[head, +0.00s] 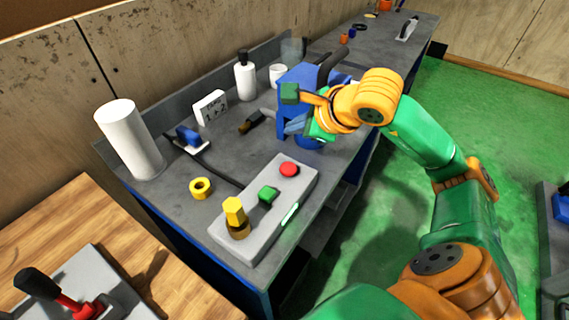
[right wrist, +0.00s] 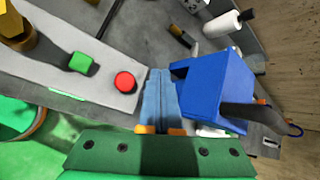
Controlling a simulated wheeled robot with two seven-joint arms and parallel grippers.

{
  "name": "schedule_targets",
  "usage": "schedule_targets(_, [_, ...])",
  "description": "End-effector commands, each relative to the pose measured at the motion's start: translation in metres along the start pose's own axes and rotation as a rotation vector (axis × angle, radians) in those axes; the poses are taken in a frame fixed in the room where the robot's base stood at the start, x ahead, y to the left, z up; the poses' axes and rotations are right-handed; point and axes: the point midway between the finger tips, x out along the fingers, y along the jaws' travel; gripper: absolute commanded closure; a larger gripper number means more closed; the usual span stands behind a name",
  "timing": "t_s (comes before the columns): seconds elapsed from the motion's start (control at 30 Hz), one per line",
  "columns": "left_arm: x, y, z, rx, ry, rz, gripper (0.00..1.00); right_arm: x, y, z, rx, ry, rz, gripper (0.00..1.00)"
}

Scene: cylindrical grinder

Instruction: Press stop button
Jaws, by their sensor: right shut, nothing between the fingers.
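A grey control box (head: 220,236) lies on the grey bench and carries a round red button (head: 289,170), a green square button (head: 268,194) and a yellow knob (head: 235,211). In the right wrist view the red button (right wrist: 125,82) is just left of my fingers, with the green button (right wrist: 82,63) farther left. My right gripper (head: 288,129) is shut and empty, a little behind the red button in the head view and apart from it. Its blue fingers (right wrist: 160,74) lie together in the right wrist view. My left gripper is not in view.
A blue vise-like block (right wrist: 228,90) stands close to the right of my fingers in the right wrist view. A white cylinder (head: 130,140), a yellow ring (head: 200,188) and a white bottle (head: 245,75) stand on the bench. Green floor (head: 470,120) is open at right.

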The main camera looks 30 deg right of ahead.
Motion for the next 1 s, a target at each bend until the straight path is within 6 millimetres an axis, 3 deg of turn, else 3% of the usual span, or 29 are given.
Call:
schedule_targets(0.27, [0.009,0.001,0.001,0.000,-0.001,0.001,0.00,0.008,0.006,-0.005,0.002,-0.001,0.004,1.00])
schedule_targets(0.8, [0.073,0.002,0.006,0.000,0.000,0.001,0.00,0.060,0.044,-0.043,0.002,-0.001,0.004,1.00])
schedule_targets(1.0, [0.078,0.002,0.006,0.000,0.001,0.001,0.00,0.063,0.046,-0.045,0.003,-0.001,0.004,1.00])
